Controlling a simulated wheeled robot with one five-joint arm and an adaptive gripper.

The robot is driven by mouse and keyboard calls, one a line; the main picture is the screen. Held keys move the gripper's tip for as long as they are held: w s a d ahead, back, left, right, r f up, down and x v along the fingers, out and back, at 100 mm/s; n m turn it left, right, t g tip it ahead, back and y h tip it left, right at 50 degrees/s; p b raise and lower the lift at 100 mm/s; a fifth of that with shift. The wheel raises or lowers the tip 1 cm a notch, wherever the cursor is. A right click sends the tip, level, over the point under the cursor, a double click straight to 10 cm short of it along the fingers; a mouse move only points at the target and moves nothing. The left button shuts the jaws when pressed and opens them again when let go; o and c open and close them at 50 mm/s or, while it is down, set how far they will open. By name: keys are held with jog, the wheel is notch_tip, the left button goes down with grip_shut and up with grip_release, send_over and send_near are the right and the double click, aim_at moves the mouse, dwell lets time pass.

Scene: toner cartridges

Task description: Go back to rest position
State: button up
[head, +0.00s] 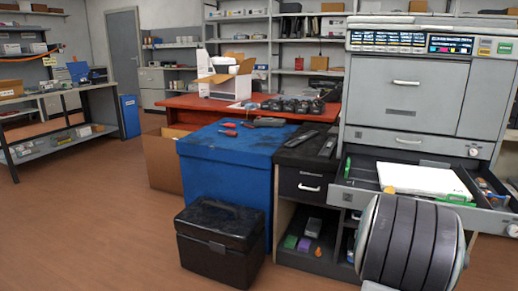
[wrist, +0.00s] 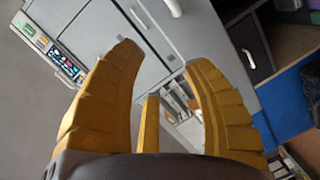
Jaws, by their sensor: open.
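My gripper (wrist: 165,57) shows in the wrist view with its yellow ribbed fingers spread apart. Nothing is between the fingers, and a gap shows between their tips. The large grey machine (wrist: 122,38) is beyond them, tilted in that view. In the head view the grey machine (head: 405,95) stands at the right, with its lower drawer (head: 350,184) pulled out. A white flat object (head: 425,180) lies in the drawer. A dark banded part of my arm is in front of the drawer's lower side; my fingers do not show in the head view.
A blue box-shaped table (head: 225,185) with tools and a black case (head: 218,240) are left of the machine. A red table (head: 190,103) behind carries an open carton (head: 222,82) and several black items (head: 290,105). The brown floor (head: 90,225) at the left is clear.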

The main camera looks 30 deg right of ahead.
jog(key=w+a+r+y+p, duration=0.3)
jog(key=a+r+p, duration=0.15)
jog(key=a, duration=0.45)
jog(key=w+a+r+t+y+p, duration=0.1)
jog(key=w+a+r+y+p, duration=0.2)
jog(key=a+p, duration=0.45)
jog(key=w+a+r+y+p, duration=0.2)
jog(key=a+r+y+p, duration=0.3)
jog(key=a, duration=0.6)
jog(key=s+a+r+g+y+p, duration=0.1)
jog(key=s+a+r+g+p, duration=0.1)
jog(key=s+a+p, duration=0.3)
jog(key=s+a+r+m+g+y+p, duration=0.1)
jog(key=s+a+r+p, duration=0.3)
jog(key=a, duration=0.4)
jog(key=s+a+r+g+y+p, duration=0.1)
jog(key=s+a+r+g+p, duration=0.1)
jog(key=s+a+r+p, duration=0.2)
jog(key=s+a+p, duration=0.1)
jog(key=s+a, duration=0.2)
jog(key=s, duration=0.1)
jog(key=shift+a+r+g+p, duration=0.2)
jog(key=shift+a+g+p, duration=0.1)
jog(key=shift+a+p, duration=0.05)
